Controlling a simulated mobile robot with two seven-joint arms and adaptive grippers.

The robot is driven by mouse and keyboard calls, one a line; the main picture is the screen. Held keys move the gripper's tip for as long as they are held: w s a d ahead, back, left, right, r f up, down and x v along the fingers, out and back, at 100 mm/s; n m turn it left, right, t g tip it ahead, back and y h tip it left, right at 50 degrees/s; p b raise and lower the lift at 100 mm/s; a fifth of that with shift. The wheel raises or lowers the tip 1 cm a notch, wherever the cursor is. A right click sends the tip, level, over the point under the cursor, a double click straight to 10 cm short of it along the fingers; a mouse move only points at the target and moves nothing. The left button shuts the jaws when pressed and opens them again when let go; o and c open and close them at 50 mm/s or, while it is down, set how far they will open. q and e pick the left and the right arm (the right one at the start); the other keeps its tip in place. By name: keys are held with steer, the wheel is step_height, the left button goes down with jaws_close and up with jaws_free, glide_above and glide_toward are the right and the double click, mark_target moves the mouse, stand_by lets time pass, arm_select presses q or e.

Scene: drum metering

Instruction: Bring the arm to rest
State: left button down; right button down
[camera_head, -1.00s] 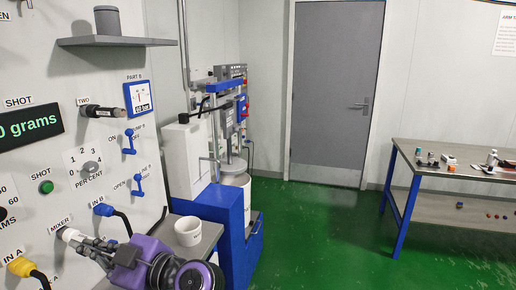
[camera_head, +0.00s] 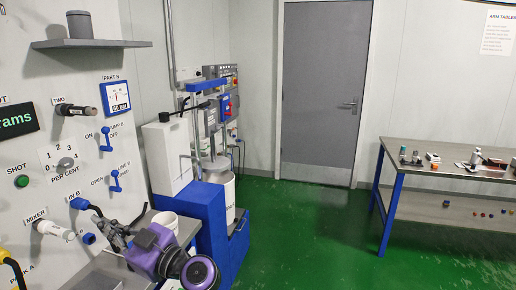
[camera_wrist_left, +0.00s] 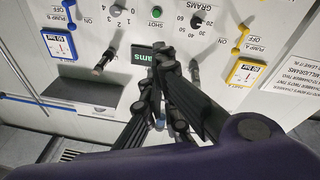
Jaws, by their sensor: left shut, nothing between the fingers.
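My left arm's gripper (camera_head: 112,228) shows low left in the head view, in front of the wall panel (camera_head: 30,155). Its dark fingers are together with nothing between them, and the purple wrist is behind them. The mixer outlet (camera_head: 56,230) is to the left of the fingers, apart from them in the picture. In the left wrist view the shut fingers (camera_wrist_left: 158,62) are in front of the panel, which appears upside down, and overlap the green shot display (camera_wrist_left: 139,56). My right gripper is not in view.
A white cup (camera_head: 166,221) stands on the low grey shelf, partly hidden by my wrist. A blue stand (camera_head: 207,215) with a drum (camera_head: 221,195) is to the right. A table (camera_head: 440,176) with small items is at far right. Green floor between is clear.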

arm_select(q)
steer(key=w+a+r+m+t+y, duration=0.1)
steer(key=w+a+m+t+y, duration=0.3)
steer(key=w+a+m, duration=0.55)
steer(key=w+d+f+m+t+h, duration=0.1)
steer(key=w+d+m+t+h, duration=0.55)
steer(key=d+h, duration=0.4)
steer(key=w+d+f+m+t+h, duration=0.1)
steer(key=w+d+m+t+h, duration=0.6)
steer(key=h, duration=0.7)
step_height(320, 180, down, 16)
steer(key=w+f+g, duration=0.1)
steer(key=w+g, duration=0.1)
steer(key=g, duration=0.7)
steer(key=s+d+f+n+g, duration=0.2)
steer(key=s+d+f+g, duration=0.1)
steer(key=s+f, duration=1.8)
steer(key=s+d+f+n+g, duration=0.1)
steer(key=s+f, duration=0.1)
steer(key=s, duration=0.8)
steer(key=s+f+n+g, duration=0.1)
steer(key=s+f, duration=0.1)
steer(key=s, duration=0.8)
steer(key=s+d+f+g+y, duration=0.1)
steer(key=s+f, duration=0.2)
steer(key=s, duration=0.7)
steer(key=shift+s+d+n, duration=0.35)
steer(key=shift+n, duration=0.05)
